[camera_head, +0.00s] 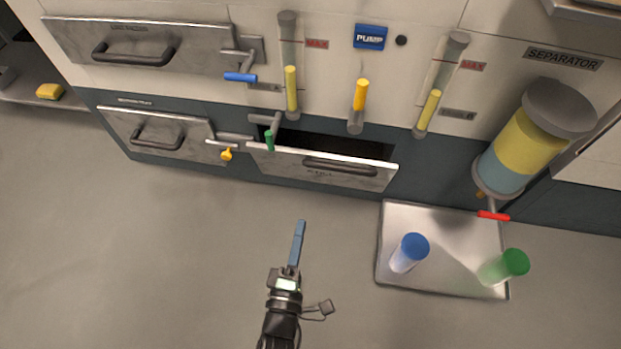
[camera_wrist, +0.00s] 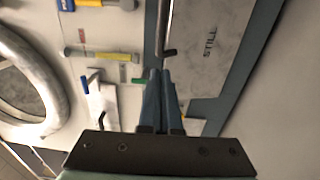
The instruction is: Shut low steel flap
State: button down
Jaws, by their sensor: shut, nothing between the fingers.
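The low steel flap (camera_head: 325,172) is the middle one at the bottom of the cabinet front. It is tilted outward at its top, with a dark gap (camera_head: 335,144) behind it. It has a dark bar handle (camera_head: 340,166). In the wrist view a steel panel with lettering (camera_wrist: 215,30), which looks like this flap, lies just beyond the fingers. My gripper (camera_head: 299,228) has its blue fingers shut together and empty. In the head view it is in front of and below the flap. In the wrist view the fingertips (camera_wrist: 161,74) point toward the panel; whether they touch it is unclear.
Another low steel panel (camera_head: 185,150) to the left is closed. A green-tipped lever (camera_head: 270,140) stands at the flap's upper left. A metal tray (camera_head: 440,220) with a blue-topped cup (camera_head: 409,252) and a green-topped cup (camera_head: 505,267) lies on the floor at right. Floor at left is clear.

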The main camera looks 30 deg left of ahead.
jog(key=b, duration=0.6)
send_near(314, 166)
jog(key=x, duration=0.5)
jog(key=shift+w+a+f+b, duration=0.1)
jog(key=shift+w+a+b, duration=0.05)
jog(key=shift+w+b, duration=0.2)
jog(key=shift+w+a+f+b, duration=0.1)
jog(key=shift+w+a+b, duration=0.15)
jog(key=shift+w, duration=0.2)
jog(key=shift+w+r+p, duration=0.2)
jog(key=shift+r+p, duration=0.05)
jog(key=shift+p, duration=0.35)
jog(key=w+a+r+g+p, duration=0.1)
jog(key=w+r+p, duration=0.1)
jog(key=w+p, duration=0.3)
jog(key=shift+w+a+r, duration=0.35)
jog(key=shift+w, duration=0.2)
